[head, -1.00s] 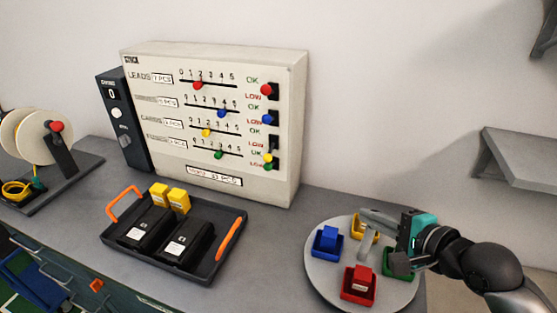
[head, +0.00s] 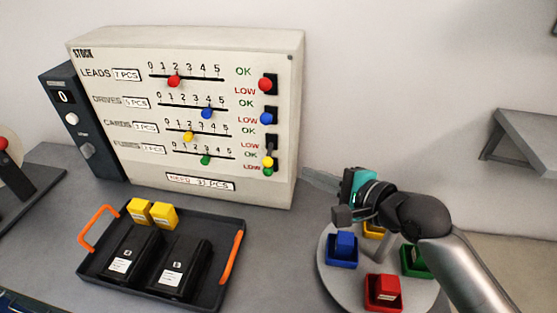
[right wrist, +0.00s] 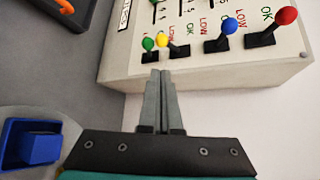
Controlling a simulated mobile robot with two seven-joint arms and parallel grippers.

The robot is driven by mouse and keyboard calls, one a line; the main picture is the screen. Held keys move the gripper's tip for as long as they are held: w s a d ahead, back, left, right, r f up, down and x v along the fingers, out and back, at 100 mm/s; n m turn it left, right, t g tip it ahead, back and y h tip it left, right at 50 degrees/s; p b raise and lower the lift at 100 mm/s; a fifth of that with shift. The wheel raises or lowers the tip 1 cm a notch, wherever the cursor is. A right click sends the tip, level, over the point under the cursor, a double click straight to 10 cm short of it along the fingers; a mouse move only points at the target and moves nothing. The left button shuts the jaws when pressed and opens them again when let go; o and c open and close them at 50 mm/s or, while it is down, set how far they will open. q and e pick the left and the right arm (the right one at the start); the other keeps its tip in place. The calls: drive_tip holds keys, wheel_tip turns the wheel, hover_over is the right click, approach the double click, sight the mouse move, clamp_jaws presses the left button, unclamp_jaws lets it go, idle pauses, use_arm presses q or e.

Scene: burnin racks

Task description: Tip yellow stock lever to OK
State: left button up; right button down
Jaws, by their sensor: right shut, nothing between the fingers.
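The pale stock board (head: 120,50) stands at the back with a column of levers along its right side. The yellow stock lever (head: 268,161) is the third down and is tipped down toward LOW, its ball just above the green one (head: 268,170). It also shows in the right wrist view (right wrist: 162,41), its ball beside the green ball (right wrist: 148,44). My right gripper (head: 307,173) is shut and empty at the board's lower right edge. In the right wrist view its fingertips (right wrist: 160,73) point at the yellow and green levers, apart from the yellow ball. My left gripper is out of view.
The blue lever (right wrist: 229,26) and red lever (right wrist: 286,15) sit above the yellow one. A round turntable (head: 336,278) with coloured bins stands below my right arm. A black tray (head: 205,299) with orange handles lies in front of the board. A grey shelf (head: 525,140) juts out at right.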

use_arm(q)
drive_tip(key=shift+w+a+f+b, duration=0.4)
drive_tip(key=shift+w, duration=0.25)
use_arm(e)
drive_tip(key=x, duration=1)
drive_tip(key=shift+w, duration=0.15)
use_arm(q)
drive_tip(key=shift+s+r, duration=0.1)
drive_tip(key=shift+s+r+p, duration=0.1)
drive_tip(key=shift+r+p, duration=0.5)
drive_tip(key=shift+p, duration=0.1)
use_arm(e)
drive_tip(key=shift+r, duration=0.2)
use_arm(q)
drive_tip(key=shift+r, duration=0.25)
